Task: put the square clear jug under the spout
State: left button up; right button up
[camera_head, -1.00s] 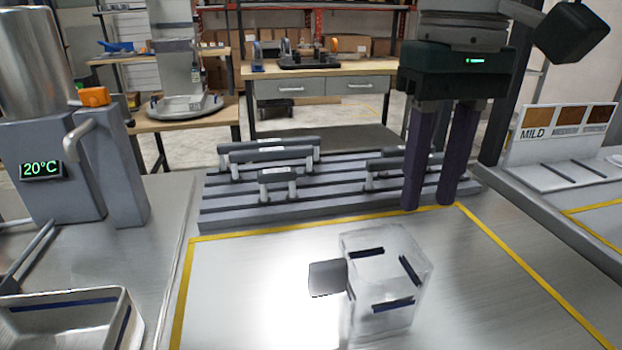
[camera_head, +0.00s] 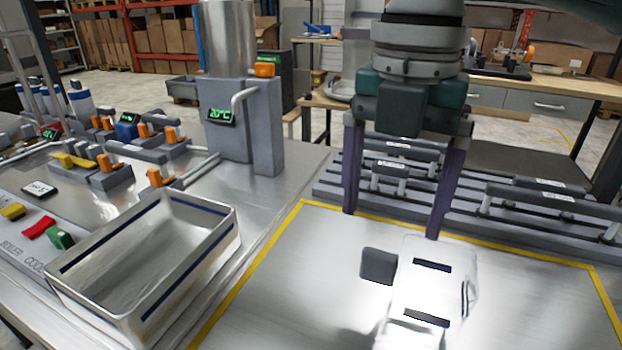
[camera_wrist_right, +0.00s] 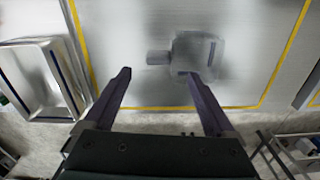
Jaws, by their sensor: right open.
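The square clear jug (camera_head: 408,318) stands on the metal counter inside a yellow outline, with dark strips on its walls and a dark square handle (camera_head: 379,266) on its left side. My right gripper (camera_head: 393,222) is open and empty, pointing down just behind the jug in the head view. In the right wrist view the jug (camera_wrist_right: 187,52) and its handle (camera_wrist_right: 157,57) lie beyond the two spread fingers (camera_wrist_right: 158,74). A curved grey pipe (camera_head: 238,99), perhaps the spout, is on the grey dispenser with the 20°C display. My left gripper is not in view.
An empty open metal basin (camera_head: 140,262) stands left of the yellow outline. Valves with orange handles (camera_head: 160,178) crowd the far left. A grey slatted rack with bars (camera_head: 520,200) lies behind the outline. The counter between basin and jug is clear.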

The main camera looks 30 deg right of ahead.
aim_at(383, 252)
jog(key=shift+a+f+n, duration=0.15)
jog(key=shift+f+n, duration=0.1)
jog(key=shift+n, duration=0.25)
notch_tip(383, 252, down, 4)
jog(key=shift+a+r, duration=0.1)
jog(key=shift+r, duration=0.15)
jog(key=f, duration=0.6)
jog(key=shift+d, duration=0.3)
grip_shut()
